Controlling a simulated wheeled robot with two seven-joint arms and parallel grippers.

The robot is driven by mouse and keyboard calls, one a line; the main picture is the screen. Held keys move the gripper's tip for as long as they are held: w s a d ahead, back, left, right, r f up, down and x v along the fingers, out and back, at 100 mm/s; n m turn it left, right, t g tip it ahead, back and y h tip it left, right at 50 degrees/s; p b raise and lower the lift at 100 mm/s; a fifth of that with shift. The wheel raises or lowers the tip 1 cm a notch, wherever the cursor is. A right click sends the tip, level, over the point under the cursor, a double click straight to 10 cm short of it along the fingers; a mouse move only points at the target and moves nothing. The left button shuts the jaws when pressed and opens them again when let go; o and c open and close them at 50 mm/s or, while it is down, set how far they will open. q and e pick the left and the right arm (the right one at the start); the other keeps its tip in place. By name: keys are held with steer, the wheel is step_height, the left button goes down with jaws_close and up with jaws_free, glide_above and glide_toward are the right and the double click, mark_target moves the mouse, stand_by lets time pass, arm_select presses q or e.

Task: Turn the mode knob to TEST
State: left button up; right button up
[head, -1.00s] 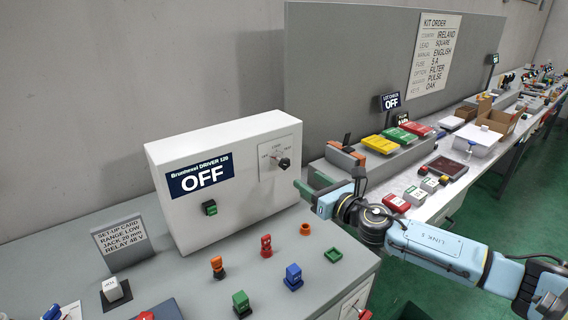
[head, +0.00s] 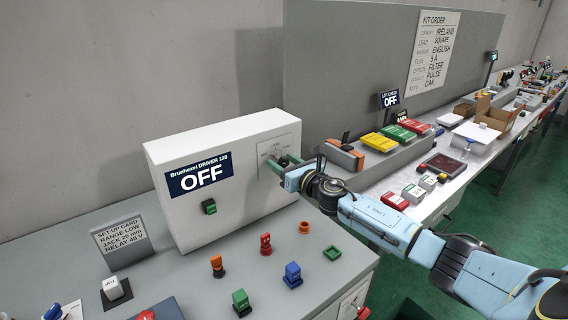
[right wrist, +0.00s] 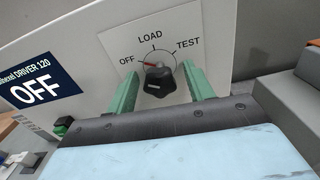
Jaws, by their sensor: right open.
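The mode knob (right wrist: 158,82) is a black knob on a white dial plate (right wrist: 150,45) marked OFF, LOAD and TEST. Its red pointer mark is on the left, toward OFF. The plate is on the front of the white Bruthexel DRIVER 120 box (head: 230,150), whose display (head: 200,177) reads OFF. My right gripper (right wrist: 160,72) is open, with its green fingers on either side of the knob; I cannot tell whether they touch it. In the head view, my right gripper (head: 278,168) is at the dial and mostly hides the knob. My left gripper is not in view.
A green button (head: 209,207) is on the box front. Several coloured plugs, including a blue one (head: 292,275), stand on the grey bench before the box. A set-up card (head: 122,241) stands at left. A long bench with kit parts runs back right.

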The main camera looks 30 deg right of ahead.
steer(key=c, duration=1)
steer(key=shift+o, duration=0.2)
